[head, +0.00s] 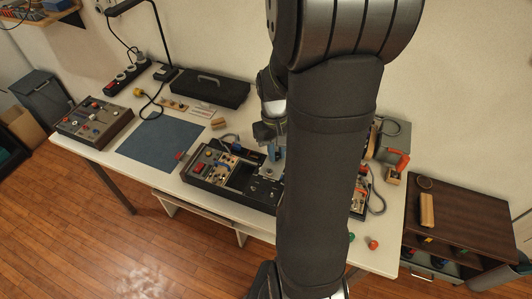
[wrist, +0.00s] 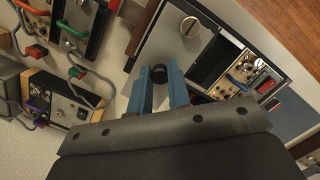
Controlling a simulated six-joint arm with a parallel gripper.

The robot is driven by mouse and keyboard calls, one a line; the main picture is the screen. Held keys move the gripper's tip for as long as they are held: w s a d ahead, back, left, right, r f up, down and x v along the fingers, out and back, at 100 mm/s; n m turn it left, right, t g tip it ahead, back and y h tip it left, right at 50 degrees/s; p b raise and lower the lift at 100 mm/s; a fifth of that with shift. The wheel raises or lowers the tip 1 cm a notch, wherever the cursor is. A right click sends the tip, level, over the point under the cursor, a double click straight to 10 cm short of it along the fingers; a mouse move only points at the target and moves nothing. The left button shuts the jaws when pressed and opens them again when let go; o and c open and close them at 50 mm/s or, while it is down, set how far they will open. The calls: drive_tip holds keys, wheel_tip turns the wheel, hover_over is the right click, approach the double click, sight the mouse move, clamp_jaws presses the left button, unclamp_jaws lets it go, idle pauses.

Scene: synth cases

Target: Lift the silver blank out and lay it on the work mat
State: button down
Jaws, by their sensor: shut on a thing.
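The silver blank (wrist: 170,45) is a bright flat plate with a round slotted disc near its far end and a black knob (wrist: 158,73) near its close end. My gripper (wrist: 158,78) has blue fingers, one on each side of the knob, and is shut on it. The blank lies beside a dark opening in the case; I cannot tell whether it is raised. In the head view my gripper (head: 277,152) is over the open case (head: 205,180), and my arm hides much of the area. The blue work mat (head: 162,143) lies left of the case, flat and bare in its middle.
A panel box (head: 95,118) stands left of the mat. A black toolbox (head: 210,88), a lamp (head: 160,70) and small parts lie behind it. A red item (head: 181,155) sits by the mat's right edge. More modules and cables (wrist: 75,45) lie on the case's other side.

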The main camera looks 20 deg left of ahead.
drive_tip(key=shift+d+r, duration=0.1)
drive_tip(key=shift+r, duration=1.7)
drive_tip(key=shift+w+a, duration=0.25)
drive_tip(key=w+a+f, duration=0.1)
drive_tip(key=w+a, duration=0.8)
drive_tip(key=a, duration=0.4)
hover_over(190, 138)
wheel_tip(190, 138, down, 11)
drive_tip(key=shift+w+a+f, duration=0.1)
drive_tip(key=shift+a+f, duration=0.05)
drive_tip(key=shift+f, duration=2)
drive_tip(key=shift+f, duration=0.2)
